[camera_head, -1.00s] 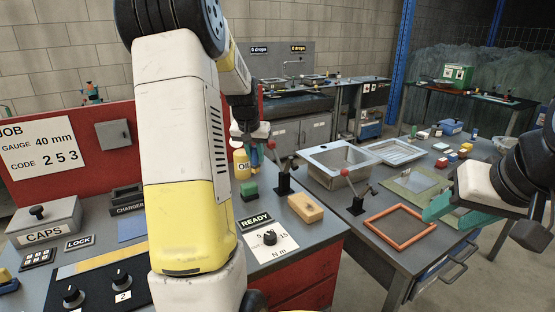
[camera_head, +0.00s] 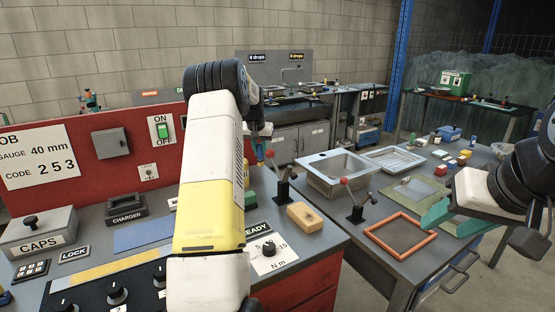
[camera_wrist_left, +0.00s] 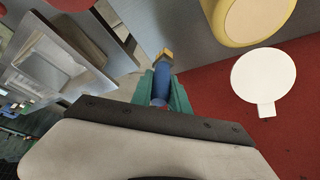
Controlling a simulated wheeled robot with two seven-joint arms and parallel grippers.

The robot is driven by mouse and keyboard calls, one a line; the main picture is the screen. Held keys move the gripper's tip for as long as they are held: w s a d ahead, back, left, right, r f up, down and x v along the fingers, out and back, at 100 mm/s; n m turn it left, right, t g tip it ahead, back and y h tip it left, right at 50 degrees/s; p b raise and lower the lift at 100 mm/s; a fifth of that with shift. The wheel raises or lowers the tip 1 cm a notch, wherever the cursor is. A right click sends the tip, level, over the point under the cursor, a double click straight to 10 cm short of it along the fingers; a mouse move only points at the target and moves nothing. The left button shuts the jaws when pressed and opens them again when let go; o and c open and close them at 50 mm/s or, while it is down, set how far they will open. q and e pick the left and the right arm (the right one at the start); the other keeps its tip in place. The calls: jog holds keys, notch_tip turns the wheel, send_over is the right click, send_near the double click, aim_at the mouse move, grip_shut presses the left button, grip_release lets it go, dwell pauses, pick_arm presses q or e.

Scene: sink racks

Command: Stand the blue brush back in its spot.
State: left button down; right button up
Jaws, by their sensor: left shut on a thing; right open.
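My left gripper (camera_head: 262,138) is shut on the blue brush. In the left wrist view its green fingers (camera_wrist_left: 162,88) close around the blue brush (camera_wrist_left: 162,78), whose tan-yellow end sticks out past the fingertips. In the head view the blue brush (camera_head: 260,152) is small and partly hidden by the gripper, held in the air above the far right part of the red bench. I cannot make out which spot belongs to the brush. My right gripper (camera_head: 437,214) is open and empty over the right-hand table.
A yellow can (camera_wrist_left: 255,18) and a white round shape with a tab on red (camera_wrist_left: 264,76) lie right of the brush in the wrist view. Red-knobbed levers (camera_head: 283,182), a tan block (camera_head: 305,216), a sink (camera_head: 338,172) and an orange frame (camera_head: 400,238) stand nearby.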

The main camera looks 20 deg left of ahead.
aim_at(261, 158)
pick_arm(q)
jog(key=shift+f, duration=1.65)
jog(key=shift+f, duration=0.1)
jog(key=c, duration=1.3)
grip_release()
